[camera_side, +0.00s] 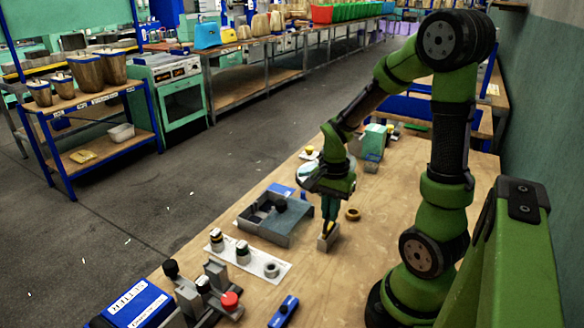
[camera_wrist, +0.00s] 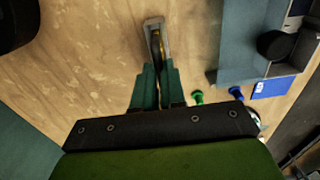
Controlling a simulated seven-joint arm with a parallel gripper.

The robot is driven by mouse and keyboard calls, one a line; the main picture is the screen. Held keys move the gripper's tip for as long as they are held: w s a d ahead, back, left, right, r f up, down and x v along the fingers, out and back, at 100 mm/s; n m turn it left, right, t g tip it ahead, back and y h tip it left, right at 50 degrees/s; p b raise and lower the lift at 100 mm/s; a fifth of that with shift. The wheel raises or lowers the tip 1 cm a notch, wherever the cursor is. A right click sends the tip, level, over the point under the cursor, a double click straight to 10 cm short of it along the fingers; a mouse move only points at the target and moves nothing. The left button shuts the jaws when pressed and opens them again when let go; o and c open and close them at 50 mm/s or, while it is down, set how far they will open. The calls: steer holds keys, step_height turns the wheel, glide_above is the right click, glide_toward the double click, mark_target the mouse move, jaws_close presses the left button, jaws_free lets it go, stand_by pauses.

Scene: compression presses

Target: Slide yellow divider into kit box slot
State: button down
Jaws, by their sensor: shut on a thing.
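My gripper (camera_side: 330,222) points down and is shut on the yellow divider, whose thin edge shows between the fingertips (camera_wrist: 156,62). The yellow divider (camera_wrist: 156,42) stands on edge in a narrow grey holder (camera_wrist: 150,24); the holder also shows on the table in the side view (camera_side: 327,241). The fingers hide most of the divider. The grey-blue kit box (camera_side: 284,239) lies left of my gripper in the side view, open on top with inner walls and a black round part. In the wrist view the box (camera_wrist: 232,40) is at the upper right, apart from my gripper.
A small brown ring (camera_side: 353,214) lies right of the holder. A white plate (camera_side: 258,262) with knobs is in front of the box. A press with a red knob (camera_side: 230,299) stands at the front. Green (camera_wrist: 198,97) and blue (camera_wrist: 236,93) pegs lie between gripper and box.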

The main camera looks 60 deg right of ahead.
steer(key=shift+r, duration=2)
steer(key=shift+r, duration=1.85)
steer(key=w+r+n, duration=0.2)
steer(key=w+n, duration=1.6)
steer(key=w, duration=0.2)
steer(key=shift+f, duration=0.1)
steer(key=shift+f, duration=2.85)
steer(key=shift+f, duration=1.55)
